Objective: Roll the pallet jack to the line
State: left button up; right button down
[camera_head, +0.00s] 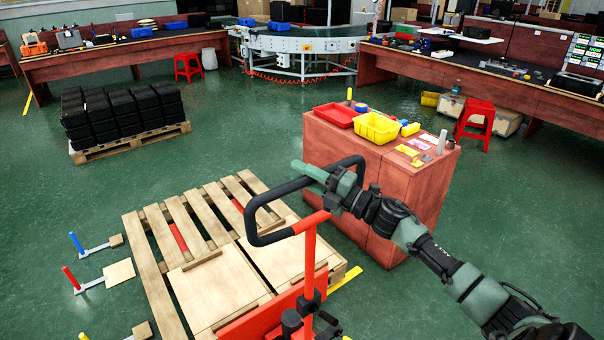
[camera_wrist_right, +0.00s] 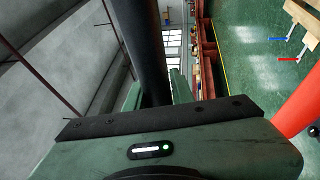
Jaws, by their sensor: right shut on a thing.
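The pallet jack (camera_head: 310,258) is orange-red, with an upright column and a black loop handle (camera_head: 252,222). It stands at the bottom centre of the head view. My right gripper (camera_head: 318,172) is shut on the far right part of the loop handle. In the right wrist view the black handle bar (camera_wrist_right: 143,45) runs between the green fingers. A wooden pallet (camera_head: 150,262) lies in front of the jack, and red fork strips show between its slats. The curved conveyor line (camera_head: 305,45) is at the back centre. My left gripper is not in view.
A red-brown cabinet (camera_head: 425,200) with yellow and red bins stands just beyond my right gripper. Another pallet (camera_head: 130,146) with stacked black crates is at the left. Red stools (camera_head: 187,66) stand by the benches. Green floor is clear between the pallets and the conveyor.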

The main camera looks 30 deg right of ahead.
dwell(0.4)
jog(key=shift+w+d+r, duration=0.1)
jog(key=shift+w+r, duration=0.05)
jog(key=shift+w, duration=0.6)
jog(key=c, duration=1.2)
grip_release()
jog(key=shift+w+f, duration=0.2)
jog(key=shift+w, duration=0.15)
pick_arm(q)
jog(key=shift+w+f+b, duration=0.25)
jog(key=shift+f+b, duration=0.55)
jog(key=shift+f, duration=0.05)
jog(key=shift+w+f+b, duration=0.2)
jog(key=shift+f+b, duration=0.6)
pick_arm(e)
jog(key=v, duration=0.8)
jog(key=shift+s, duration=0.2)
jog(key=shift+r, duration=0.1)
